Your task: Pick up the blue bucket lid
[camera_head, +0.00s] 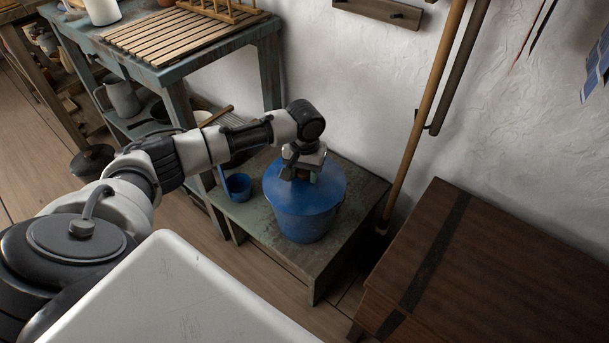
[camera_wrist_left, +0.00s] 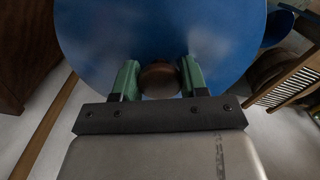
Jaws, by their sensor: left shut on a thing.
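The blue bucket (camera_head: 305,222) stands upright on a low wooden bench against the white wall. Its blue lid (camera_head: 329,190) sits on top of it, and I cannot see a gap between them. In the left wrist view the lid (camera_wrist_left: 160,30) fills the upper middle, with a round brown knob (camera_wrist_left: 159,80) on it. My left gripper (camera_wrist_left: 160,82) points down at the lid from above, its green fingers shut on the knob from both sides. In the head view the left gripper (camera_head: 304,176) hides the knob. My right gripper is in neither view.
The low bench (camera_head: 344,226) also holds a small blue cup (camera_head: 238,186) left of the bucket. A brown wooden chest (camera_head: 490,265) stands to the right. A wooden pole (camera_head: 424,120) leans on the wall. A grey-green table (camera_head: 180,62) with a slatted rack is behind.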

